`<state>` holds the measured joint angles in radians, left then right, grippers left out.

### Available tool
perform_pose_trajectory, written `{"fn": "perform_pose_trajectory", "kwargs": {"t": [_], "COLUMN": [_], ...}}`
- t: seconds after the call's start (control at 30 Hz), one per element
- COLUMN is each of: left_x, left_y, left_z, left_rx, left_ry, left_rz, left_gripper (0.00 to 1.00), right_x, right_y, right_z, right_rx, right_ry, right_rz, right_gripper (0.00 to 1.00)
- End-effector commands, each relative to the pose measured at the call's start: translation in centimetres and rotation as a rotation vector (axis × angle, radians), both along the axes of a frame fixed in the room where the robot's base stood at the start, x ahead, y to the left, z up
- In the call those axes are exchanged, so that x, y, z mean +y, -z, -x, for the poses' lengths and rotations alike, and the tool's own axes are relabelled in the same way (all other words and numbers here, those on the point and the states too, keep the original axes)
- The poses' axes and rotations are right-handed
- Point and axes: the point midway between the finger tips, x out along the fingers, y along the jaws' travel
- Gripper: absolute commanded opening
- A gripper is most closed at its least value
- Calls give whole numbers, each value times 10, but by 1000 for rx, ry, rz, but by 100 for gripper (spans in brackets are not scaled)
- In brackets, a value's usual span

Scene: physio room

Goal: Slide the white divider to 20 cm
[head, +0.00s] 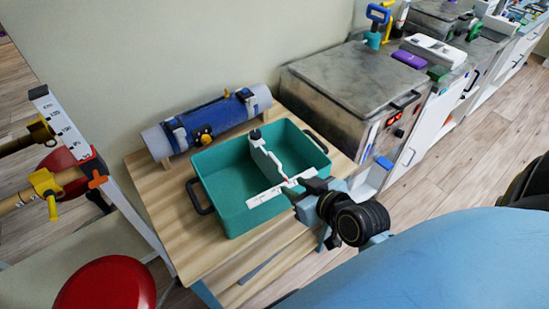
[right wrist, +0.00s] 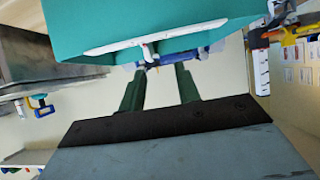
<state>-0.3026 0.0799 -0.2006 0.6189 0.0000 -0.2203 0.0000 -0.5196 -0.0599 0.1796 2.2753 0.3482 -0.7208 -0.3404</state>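A teal bin (head: 222,192) sits on a light wooden table. The white divider (head: 264,155) stands upright across the inside of the bin, with a dark knob at its far end. A white scale strip (head: 266,197) runs along the bin's near rim; its numbers are too small to read. My right gripper (head: 298,192) is at the near rim, close to the divider's near end. In the right wrist view its fingers (right wrist: 160,70) are apart with nothing between them. The divider's white end tab (right wrist: 148,52) shows just beyond the left fingertip; contact cannot be told. My left gripper is not in view.
A blue-wrapped roll (head: 215,118) lies behind the bin. Black handles (head: 199,197) stick out at the bin's sides. A grey metal unit (head: 350,90) stands at right, a rack with yellow clamps (head: 46,187) at left. A red stool (head: 108,285) is at front left.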

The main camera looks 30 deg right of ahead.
Motion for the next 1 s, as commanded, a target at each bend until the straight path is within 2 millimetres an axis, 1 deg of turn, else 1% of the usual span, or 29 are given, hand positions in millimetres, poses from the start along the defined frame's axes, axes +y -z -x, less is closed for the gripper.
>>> {"fn": "perform_pose_trajectory", "kwargs": {"t": [0.03, 0.13, 0.27, 0.37, 0.8, 0.9, 1.0], "left_x": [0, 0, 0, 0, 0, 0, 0], "left_y": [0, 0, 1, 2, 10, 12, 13], "left_z": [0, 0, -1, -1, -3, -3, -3], "left_rx": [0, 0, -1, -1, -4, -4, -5], "left_ry": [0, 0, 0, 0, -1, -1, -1], "left_rz": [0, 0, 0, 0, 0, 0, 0], "left_gripper": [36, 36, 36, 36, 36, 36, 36], "right_x": [-7, -17, -21, -21, -22, -22, -22], "right_y": [-3, -8, -8, -4, 29, 35, 39], "right_z": [-3, -8, -16, -27, -105, -118, -126], "right_rx": [-36, -92, -115, -115, -112, -111, -110], "right_ry": [24, 55, 68, 68, 66, 67, 67], "right_rz": [0, 3, 5, 5, 4, 6, 6], "right_gripper": [33, 33, 33, 33, 33, 33, 33]}}
